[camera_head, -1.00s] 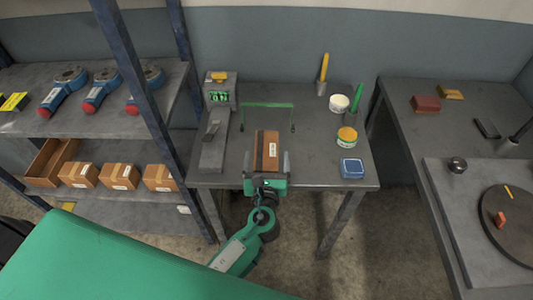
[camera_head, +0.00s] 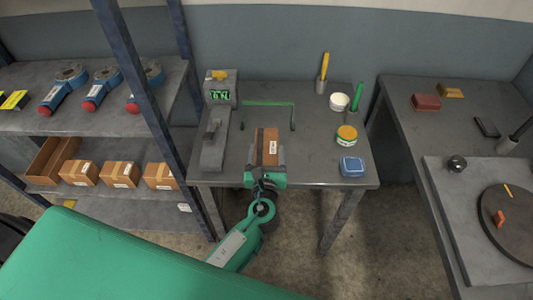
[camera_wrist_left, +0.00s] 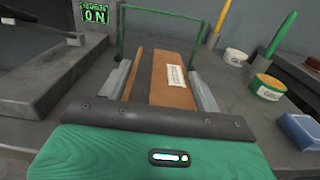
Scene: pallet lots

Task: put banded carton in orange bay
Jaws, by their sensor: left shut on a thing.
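A brown carton (camera_head: 266,145) with a lengthwise strip and a white label lies at the front middle of the grey table. It also shows in the left wrist view (camera_wrist_left: 172,75), between two grey fingers. My left gripper (camera_head: 266,160) reaches in from the front and is shut on the carton's sides. I cannot tell whether the carton is lifted off the tabletop. No bay clearly marked orange can be made out. My right gripper is not in view.
A thin green frame (camera_head: 268,103) stands just behind the carton. A device with a lit green display (camera_head: 219,95) is to its left, tubs and a blue box (camera_head: 352,167) to its right. A shelf (camera_head: 100,125) at left holds several cartons (camera_head: 119,175) and blue tools.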

